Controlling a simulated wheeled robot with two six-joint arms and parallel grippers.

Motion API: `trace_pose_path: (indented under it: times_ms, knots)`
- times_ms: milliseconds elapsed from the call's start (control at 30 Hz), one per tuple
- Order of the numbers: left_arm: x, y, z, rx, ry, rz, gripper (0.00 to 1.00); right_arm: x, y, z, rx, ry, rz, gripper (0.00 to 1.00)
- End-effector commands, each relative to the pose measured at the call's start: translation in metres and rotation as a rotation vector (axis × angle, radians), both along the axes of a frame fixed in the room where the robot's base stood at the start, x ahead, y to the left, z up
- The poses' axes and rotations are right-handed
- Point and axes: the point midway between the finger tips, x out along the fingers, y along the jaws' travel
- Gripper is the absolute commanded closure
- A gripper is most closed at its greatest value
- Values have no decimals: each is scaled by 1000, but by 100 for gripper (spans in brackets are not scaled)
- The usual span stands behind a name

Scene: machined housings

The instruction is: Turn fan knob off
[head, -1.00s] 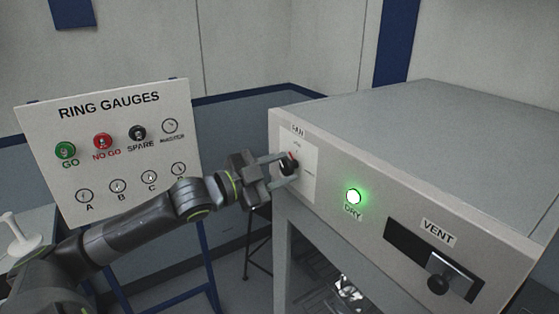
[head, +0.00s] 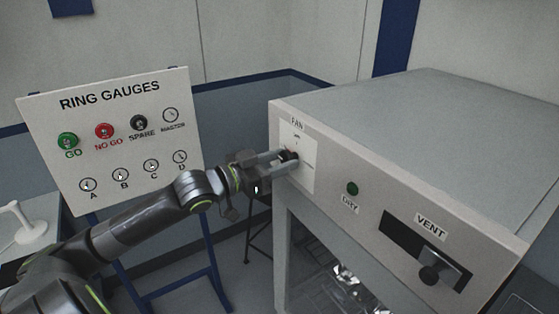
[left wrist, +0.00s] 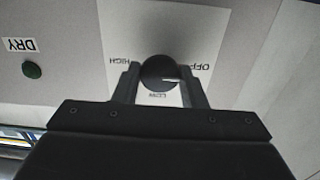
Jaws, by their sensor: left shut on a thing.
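The black fan knob (head: 290,155) sits on a white label plate under the word FAN, at the left of the grey cabinet's front. In the left wrist view the knob (left wrist: 159,71) shows between HIGH, LOW and OFF marks, and its white pointer line points right, toward the OFF side. My left gripper (head: 283,158) is shut on the knob, with one finger on each side of it; it also shows in the left wrist view (left wrist: 159,85). The DRY lamp (head: 352,188) is dark green and unlit. My right gripper is not in view.
The VENT slot with its black knob handle (head: 429,276) is at the cabinet's right. A RING GAUGES board (head: 110,100) stands behind my left arm. A white stand (head: 22,228) is at the far left. The cabinet top (head: 420,125) is clear.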

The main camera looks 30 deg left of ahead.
Motion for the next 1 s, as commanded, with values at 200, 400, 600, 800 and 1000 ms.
trace_pose_path:
  times_ms: [200, 400, 600, 800, 1000]
  knots:
    - [0, 0, 0, -24, 9, 0, 85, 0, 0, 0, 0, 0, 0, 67]
    - [0, 0, 0, -26, 10, 0, 85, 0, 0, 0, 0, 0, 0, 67]
    - [0, 0, 0, -25, 10, 0, 54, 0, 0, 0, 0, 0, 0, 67]
    - [0, 0, 0, -24, 10, 0, 41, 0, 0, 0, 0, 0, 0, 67]
    - [0, 0, 0, -23, 10, 0, 41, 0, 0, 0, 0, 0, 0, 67]
